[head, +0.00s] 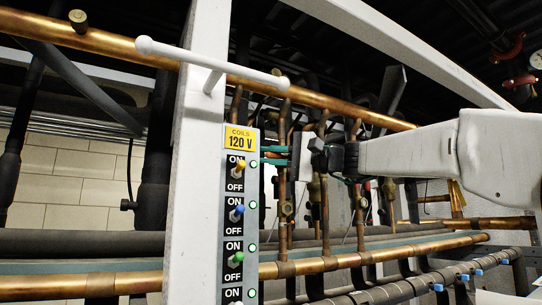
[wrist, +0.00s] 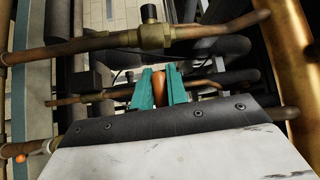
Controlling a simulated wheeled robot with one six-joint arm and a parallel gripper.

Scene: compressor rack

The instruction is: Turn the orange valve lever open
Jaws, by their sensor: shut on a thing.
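My gripper (head: 275,156) reaches in from the right in the head view, just right of the switch panel, by the upright copper pipes. In the wrist view its two teal fingers (wrist: 160,88) are closed on a narrow orange piece with a rounded end, which looks like the orange valve lever (wrist: 159,84). The lever's far part and its valve are hidden by my fingers and wrist. How far the lever is turned cannot be told. A small orange round end (wrist: 47,147) shows at the lower left of the wrist view.
A grey switch panel (head: 237,265) with a yellow "COILS 120 V" label hangs on a white post (head: 198,130). A white bar handle (head: 190,52) juts out above. Copper pipes (head: 350,259) cross below and above my arm. A brass fitting (wrist: 152,35) stands beyond my fingers.

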